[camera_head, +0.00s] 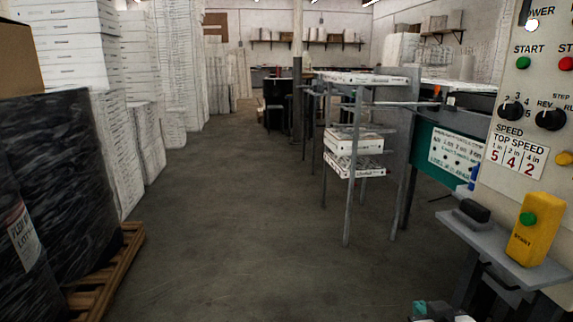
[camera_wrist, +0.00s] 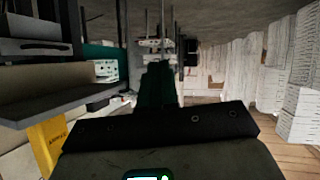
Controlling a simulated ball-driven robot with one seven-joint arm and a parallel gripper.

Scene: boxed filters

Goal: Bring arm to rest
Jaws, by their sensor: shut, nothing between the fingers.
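My gripper (camera_wrist: 158,72) shows in the wrist view as dark teal fingers close together, pointing away from the camera beyond a dark bar. The fingers are shut and hold nothing. They point into the open room and appear clear of everything around them. In the head view a small dark and teal part of my arm (camera_head: 436,312) shows at the bottom edge, below the control panel's grey ledge. The rest of my arm is out of the head view.
A control panel (camera_head: 510,110) with a yellow start box (camera_head: 536,230) stands close on the right. A metal rack (camera_head: 350,200) holds white boxes beyond it. Black-wrapped goods on a wooden pallet (camera_head: 115,265) and stacked white boxes (camera_head: 80,60) line the left. The middle floor is clear.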

